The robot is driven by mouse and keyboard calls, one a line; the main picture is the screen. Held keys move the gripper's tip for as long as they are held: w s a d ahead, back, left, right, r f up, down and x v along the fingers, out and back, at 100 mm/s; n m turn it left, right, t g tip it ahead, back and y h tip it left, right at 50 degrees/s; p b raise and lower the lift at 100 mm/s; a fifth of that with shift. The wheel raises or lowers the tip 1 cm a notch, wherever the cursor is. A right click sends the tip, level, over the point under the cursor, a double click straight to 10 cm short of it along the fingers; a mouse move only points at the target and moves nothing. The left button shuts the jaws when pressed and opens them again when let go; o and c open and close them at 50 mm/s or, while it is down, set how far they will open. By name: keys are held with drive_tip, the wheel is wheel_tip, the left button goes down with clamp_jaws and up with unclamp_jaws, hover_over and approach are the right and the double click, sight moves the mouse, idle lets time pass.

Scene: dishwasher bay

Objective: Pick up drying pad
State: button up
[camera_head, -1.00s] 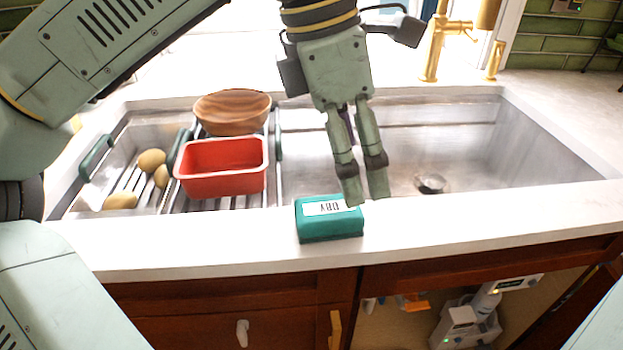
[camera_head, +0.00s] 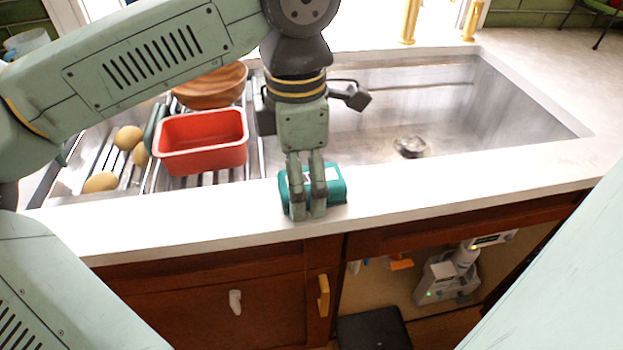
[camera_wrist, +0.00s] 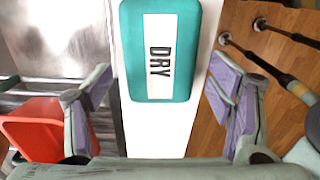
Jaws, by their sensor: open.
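The drying pad (camera_head: 334,185) is a teal block with a white label reading "DRY". It lies on the white counter's front strip, before the sink. In the head view my gripper (camera_head: 307,213) points down in front of the pad and hides much of it. In the wrist view the pad (camera_wrist: 184,85) lies ahead, between the lines of my two open fingers (camera_wrist: 165,105). The fingers are apart with nothing between their tips, and the pad's label faces the wrist camera.
A red tub (camera_head: 203,158), a wooden bowl (camera_head: 210,88) and several yellowish oval objects (camera_head: 128,138) stand on the rack at the left. The steel sink (camera_head: 480,110) is empty. The counter strip (camera_head: 430,185) right of the pad is clear. Cabinets with a yellow handle (camera_head: 323,296) lie below.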

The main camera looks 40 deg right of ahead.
drive_tip(key=shift+f, duration=0.4)
drive_tip(key=c, duration=1.2)
wheel_tip(320, 180, up, 10)
drive_tip(key=shift+r+b, duration=0.1)
drive_tip(key=shift+b, duration=0.35)
drive_tip(key=o, duration=0.6)
drive_tip(key=c, duration=0.5)
